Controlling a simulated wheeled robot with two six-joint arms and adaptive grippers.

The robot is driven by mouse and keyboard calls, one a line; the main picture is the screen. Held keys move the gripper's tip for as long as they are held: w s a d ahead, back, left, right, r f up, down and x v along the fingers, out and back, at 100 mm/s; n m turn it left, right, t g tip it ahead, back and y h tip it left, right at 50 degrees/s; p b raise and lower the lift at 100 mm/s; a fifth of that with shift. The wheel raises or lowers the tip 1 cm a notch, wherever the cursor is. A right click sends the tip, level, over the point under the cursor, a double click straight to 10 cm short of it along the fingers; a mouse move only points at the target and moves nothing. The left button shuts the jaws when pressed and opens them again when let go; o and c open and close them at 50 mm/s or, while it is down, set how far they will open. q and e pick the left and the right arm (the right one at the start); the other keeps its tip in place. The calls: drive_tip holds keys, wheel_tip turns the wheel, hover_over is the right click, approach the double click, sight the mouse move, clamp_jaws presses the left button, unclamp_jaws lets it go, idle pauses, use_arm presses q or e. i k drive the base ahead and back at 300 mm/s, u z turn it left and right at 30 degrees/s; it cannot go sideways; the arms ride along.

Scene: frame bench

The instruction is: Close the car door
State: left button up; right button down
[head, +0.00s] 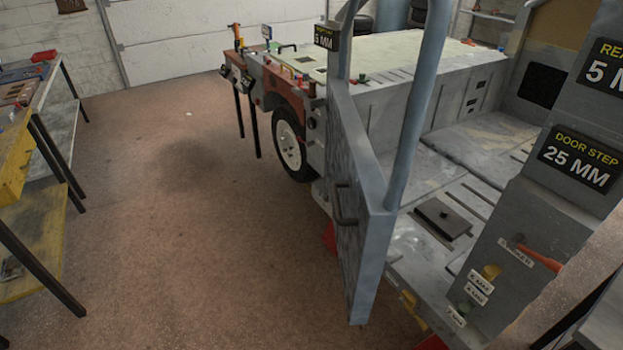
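The car door (361,205) is a grey-blue panel with a tubular window frame, standing open from the car body. A dark handle (344,205) is on its left face. The car body (400,108) is grey, with its floor and sill visible to the right of the door. The door's free edge faces toward me, apart from the pillar (545,235) at right, which has a "DOOR STEP 25 MM" sign. Neither of my grippers shows in the head view.
The reddish floor (200,220) left of the door is clear. Workbenches (20,150) stand along the left edge. A front wheel (290,146) and a bench with tools are beyond the door. A dark flat box (443,219) lies on the car floor.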

sight(364, 209)
drive_tip(key=z, duration=1.3)
drive_tip(key=k, duration=0.85)
drive_tip(key=u, duration=1.1)
drive_tip(key=i, duration=0.5)
drive_tip(key=u, duration=0.4)
drive_tip(key=k, duration=1.2)
drive_tip(key=u, duration=1.2)
drive_tip(key=i, duration=1.1)
drive_tip(key=z, duration=0.8)
drive_tip(key=i, duration=0.5)
drive_tip(key=z, duration=0.55)
